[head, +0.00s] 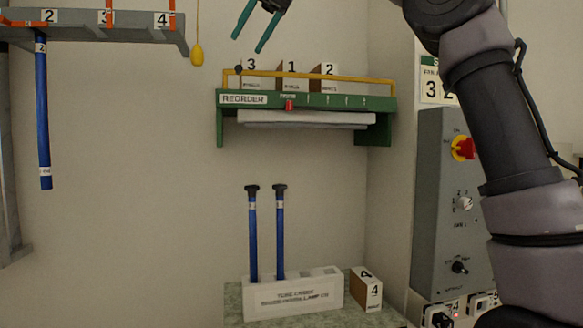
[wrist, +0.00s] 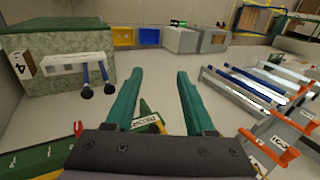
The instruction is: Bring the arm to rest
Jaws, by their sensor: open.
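My gripper (head: 256,24) is at the top of the head view, its two teal fingers pointing down and apart. In the wrist view my gripper (wrist: 155,95) is open, with nothing between the fingers. It is above and in front of the green reorder shelf (head: 307,101), clear of it as far as I can see. My arm (head: 510,130) rises along the right side of the head view, and its upper part leaves the frame.
Two blue rods (head: 280,235) with dark caps stand in a white holder (head: 294,296) on a counter. A hanging blue rod (head: 42,110) is at the left, under a grey rack (head: 100,27). A yellow pull (head: 197,54) hangs beside it. A grey control box (head: 440,200) is behind my arm.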

